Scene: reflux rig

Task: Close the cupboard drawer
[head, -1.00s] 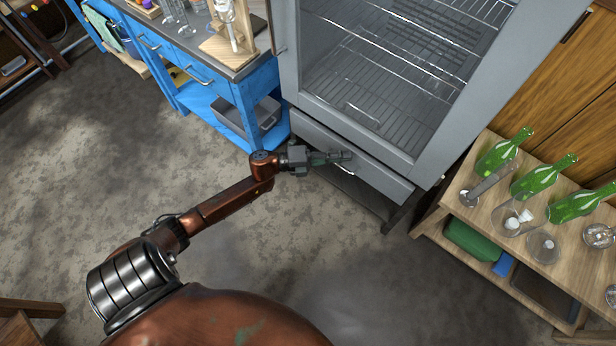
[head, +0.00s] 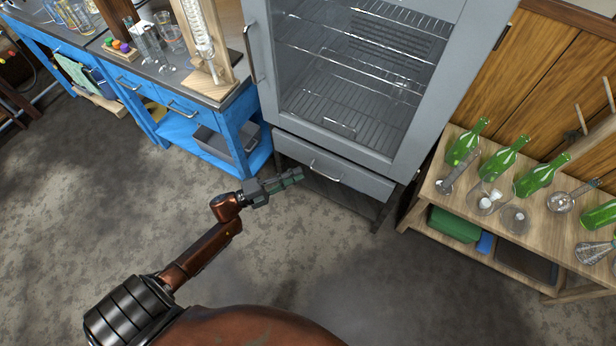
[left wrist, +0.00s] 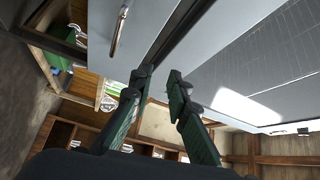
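The grey drawer (head: 358,177) is at the bottom of the grey cupboard (head: 408,160), below its glass door. Its front looks about level with the cupboard, but I cannot tell whether it is fully closed. Its metal handle (head: 326,174) faces me. In the left wrist view the drawer front (left wrist: 150,25) and handle (left wrist: 118,32) show at upper left, with a dark gap beside the door. My left gripper (head: 298,176) is in front of the drawer, left of the handle and apart from it. Its fingers (left wrist: 158,80) are parted and empty. My right gripper is out of view.
A blue workbench (head: 232,128) with glassware and a grey bin (head: 212,143) stands left of the cupboard. A wooden table (head: 440,212) with green bottles and flasks stands to the right. The floor (head: 330,260) in front of the drawer is clear.

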